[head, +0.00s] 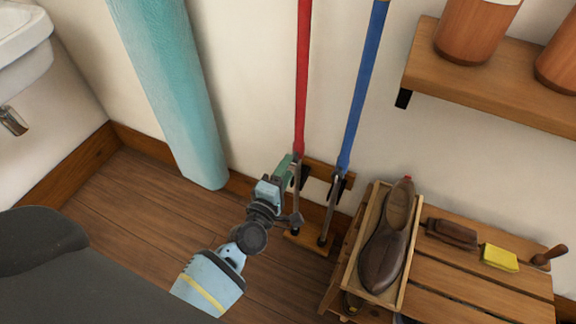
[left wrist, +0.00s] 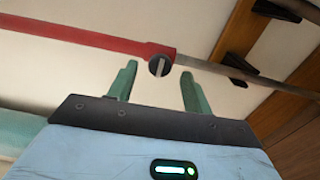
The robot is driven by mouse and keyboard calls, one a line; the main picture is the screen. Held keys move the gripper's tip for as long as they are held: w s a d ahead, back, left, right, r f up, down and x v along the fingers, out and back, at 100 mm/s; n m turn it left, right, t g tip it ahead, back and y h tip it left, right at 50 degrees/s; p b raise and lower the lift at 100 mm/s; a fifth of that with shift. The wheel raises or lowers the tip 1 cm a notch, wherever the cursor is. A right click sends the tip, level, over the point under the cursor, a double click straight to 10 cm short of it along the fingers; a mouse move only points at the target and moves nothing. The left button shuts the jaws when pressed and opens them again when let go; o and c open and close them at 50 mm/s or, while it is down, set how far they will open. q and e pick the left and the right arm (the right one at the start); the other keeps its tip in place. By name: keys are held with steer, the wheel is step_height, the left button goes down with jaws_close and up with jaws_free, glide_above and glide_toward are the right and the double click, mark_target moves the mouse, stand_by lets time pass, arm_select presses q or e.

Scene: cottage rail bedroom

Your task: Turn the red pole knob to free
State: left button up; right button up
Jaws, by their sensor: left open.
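The red pole (head: 302,80) stands upright against the wall, and its red part ends in a thinner grey metal section. In the left wrist view the red pole (left wrist: 95,38) runs across the top. Its round black knob (left wrist: 159,65), with a pale line across its face, sits at the joint. My left gripper (head: 292,163) is at this joint, its green fingers open. In the wrist view the knob appears between the fingertips, with gaps on both sides; I see no contact. In the head view the gripper hides the knob. My right gripper is not in view.
A blue pole (head: 366,80) stands just right of the red one, in the same wooden rack (head: 308,241). A teal roll (head: 170,90) leans at left. A slatted bench (head: 450,270) with a shoe (head: 386,250) in a tray stands at right, below a shelf (head: 480,92).

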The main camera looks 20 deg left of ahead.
arm_select(q)
steer(key=s, duration=0.6)
steer(key=shift+p, duration=0.35)
